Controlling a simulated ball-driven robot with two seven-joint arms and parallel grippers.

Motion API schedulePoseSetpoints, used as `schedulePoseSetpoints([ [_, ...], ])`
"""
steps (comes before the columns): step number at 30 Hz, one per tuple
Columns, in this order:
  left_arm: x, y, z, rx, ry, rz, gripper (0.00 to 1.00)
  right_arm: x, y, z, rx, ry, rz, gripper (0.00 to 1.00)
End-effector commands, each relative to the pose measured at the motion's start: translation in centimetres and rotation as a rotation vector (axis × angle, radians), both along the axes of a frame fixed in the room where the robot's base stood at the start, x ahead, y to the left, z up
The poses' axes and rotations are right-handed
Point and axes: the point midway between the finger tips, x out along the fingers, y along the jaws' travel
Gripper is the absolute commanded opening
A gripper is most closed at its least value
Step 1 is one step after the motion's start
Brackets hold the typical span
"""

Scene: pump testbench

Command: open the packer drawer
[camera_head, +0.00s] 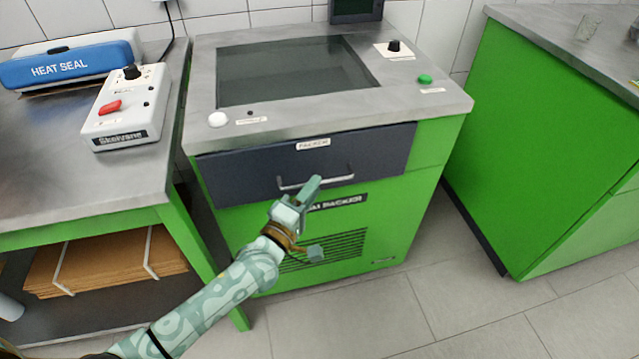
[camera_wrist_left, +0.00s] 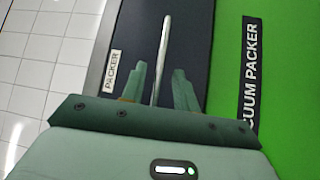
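The packer drawer (camera_head: 240,172) is the dark front with a PACKER label, just under the steel top of the green vacuum packer. Its front looks flush with the cabinet, so it appears shut. The drawer also fills the middle of the left wrist view (camera_wrist_left: 190,30). Its metal bar handle (camera_head: 335,181) runs across the front. My left gripper (camera_head: 306,190) is at the handle and hides part of it. In the left wrist view, the handle (camera_wrist_left: 163,45) passes between the two separated fingers (camera_wrist_left: 160,85), with gaps visible on both sides. My right gripper is out of view.
The green packer cabinet (camera_head: 430,150) has a dark glass window (camera_head: 290,70) and knobs on top. A steel table (camera_head: 40,180) with a heat sealer (camera_head: 70,65) and control box (camera_head: 125,105) stands left. Another green cabinet (camera_head: 540,150) stands right. The floor in front is clear.

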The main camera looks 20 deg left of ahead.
Motion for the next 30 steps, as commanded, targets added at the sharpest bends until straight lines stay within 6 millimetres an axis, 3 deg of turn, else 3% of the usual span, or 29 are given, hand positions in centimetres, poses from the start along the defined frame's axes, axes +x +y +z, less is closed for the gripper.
schedulePoseSetpoints([
  [6, 2.5, -0.5, 0.2, 0.000, 0.001, 0.001, 0.30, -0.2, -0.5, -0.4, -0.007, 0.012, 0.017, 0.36],
  [16, 2.8, -0.6, 0.4, 0.001, 0.001, 0.000, 0.30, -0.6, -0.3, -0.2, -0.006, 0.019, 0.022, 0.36],
  [19, 2.8, -0.6, 0.4, 0.001, 0.001, 0.000, 0.03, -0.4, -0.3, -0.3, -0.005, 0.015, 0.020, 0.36],
  [20, 2.8, -0.6, 0.4, 0.001, 0.001, 0.000, 0.00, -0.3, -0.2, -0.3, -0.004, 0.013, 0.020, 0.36],
  [30, 2.3, -0.9, 0.5, 0.000, 0.000, 0.000, 0.00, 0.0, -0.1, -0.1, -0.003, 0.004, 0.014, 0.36],
])
